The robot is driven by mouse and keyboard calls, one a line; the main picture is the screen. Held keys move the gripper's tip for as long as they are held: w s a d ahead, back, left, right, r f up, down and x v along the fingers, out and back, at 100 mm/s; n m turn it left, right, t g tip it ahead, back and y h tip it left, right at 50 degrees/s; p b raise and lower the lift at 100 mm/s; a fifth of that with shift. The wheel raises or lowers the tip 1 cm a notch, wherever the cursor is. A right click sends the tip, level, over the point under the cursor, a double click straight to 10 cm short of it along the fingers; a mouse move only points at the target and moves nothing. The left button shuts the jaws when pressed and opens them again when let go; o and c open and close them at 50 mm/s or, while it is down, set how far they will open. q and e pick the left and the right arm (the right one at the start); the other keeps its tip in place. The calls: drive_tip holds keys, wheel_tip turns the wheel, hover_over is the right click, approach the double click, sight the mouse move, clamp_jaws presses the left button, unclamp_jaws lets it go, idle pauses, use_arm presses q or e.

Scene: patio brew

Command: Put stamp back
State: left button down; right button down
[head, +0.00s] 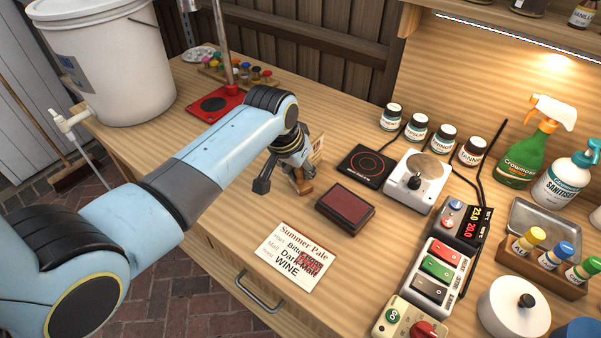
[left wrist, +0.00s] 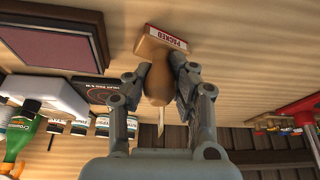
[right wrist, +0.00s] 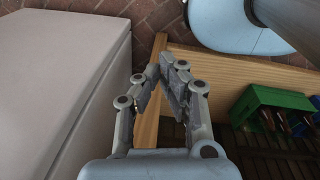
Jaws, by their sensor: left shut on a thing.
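The stamp has a wooden handle and a block marked PACKED (left wrist: 158,60); part of it shows in the head view (head: 302,185). My left gripper (head: 291,172) is shut on the stamp's handle, with a finger on each side in the left wrist view (left wrist: 158,82). The stamp is at or just above the tabletop; I cannot tell if it touches. A dark red ink pad (head: 345,206) lies to its right, nearer the front. The Summer Pale card (head: 291,258) lies at the front edge with a red print on it. My right gripper (right wrist: 161,78) is shut and empty.
A small card (head: 318,150) stands behind the left gripper. A black hotplate (head: 364,166), a scale (head: 417,180) and a switch box (head: 437,268) stand to the right. A white bucket (head: 105,70) is at the back left. A green crate (right wrist: 270,110) shows in the right wrist view.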

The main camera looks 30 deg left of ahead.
use_arm(q)
drive_tip(key=shift+r, duration=0.1)
drive_tip(key=c, duration=1.6)
unclamp_jaws()
drive_tip(key=o, duration=0.5)
drive_tip(key=shift+r, duration=0.1)
drive_tip(key=v, duration=1.1)
drive_tip(key=shift+s+r+p, duration=0.25)
drive_tip(key=shift+r+p, duration=0.05)
drive_tip(key=shift+r, duration=0.05)
use_arm(e)
drive_tip(key=shift+w+a+r, duration=0.4)
drive_tip(key=shift+w, duration=0.15)
